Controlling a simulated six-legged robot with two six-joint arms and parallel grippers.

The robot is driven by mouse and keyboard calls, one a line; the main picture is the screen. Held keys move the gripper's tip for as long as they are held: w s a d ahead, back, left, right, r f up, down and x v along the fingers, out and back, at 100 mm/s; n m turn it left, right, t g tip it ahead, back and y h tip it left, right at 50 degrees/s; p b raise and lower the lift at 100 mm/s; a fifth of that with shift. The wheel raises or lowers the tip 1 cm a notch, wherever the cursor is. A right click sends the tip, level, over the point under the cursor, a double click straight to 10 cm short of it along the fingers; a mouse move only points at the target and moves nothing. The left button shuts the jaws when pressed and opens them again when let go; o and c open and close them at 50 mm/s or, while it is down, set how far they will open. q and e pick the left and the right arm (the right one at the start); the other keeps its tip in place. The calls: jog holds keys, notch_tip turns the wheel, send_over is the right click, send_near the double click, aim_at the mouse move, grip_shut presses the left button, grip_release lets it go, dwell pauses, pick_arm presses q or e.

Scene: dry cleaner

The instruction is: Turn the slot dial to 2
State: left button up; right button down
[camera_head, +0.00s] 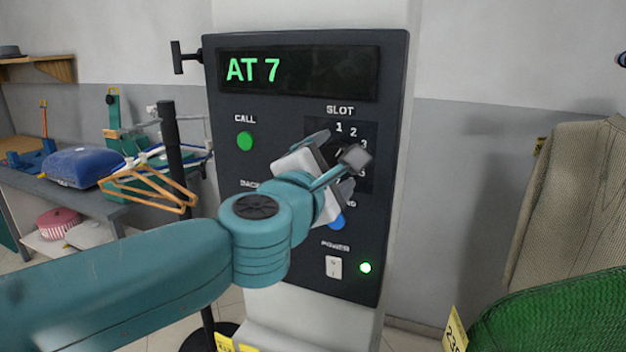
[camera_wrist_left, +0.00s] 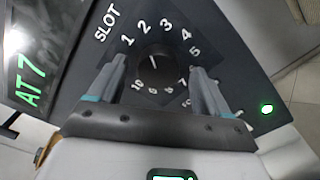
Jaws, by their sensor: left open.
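The slot dial (camera_wrist_left: 155,72) is a round black knob with a white pointer mark, ringed by white numbers. In the left wrist view the mark leans toward about the 2 (camera_wrist_left: 144,26). My left gripper (camera_wrist_left: 157,66) is open, with one finger on each side of the dial; I cannot tell whether they touch it. In the head view the left gripper (camera_head: 335,165) is in front of the panel and hides the dial and several numbers. The display (camera_head: 297,72) reads AT 7 in green. My right gripper is not in view.
The dark control panel (camera_head: 225,155) has a green call button (camera_head: 245,141), a blue button (camera_head: 337,222), a white power switch (camera_head: 334,267) and a lit green lamp (camera_head: 365,268). A bench with hangers (camera_head: 150,187) stands left. A beige garment (camera_head: 570,190) hangs right.

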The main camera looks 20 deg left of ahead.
pick_arm(q)
jog(key=s+p, duration=0.1)
jog(key=s, duration=1.4)
jog(key=shift+s+a, duration=0.35)
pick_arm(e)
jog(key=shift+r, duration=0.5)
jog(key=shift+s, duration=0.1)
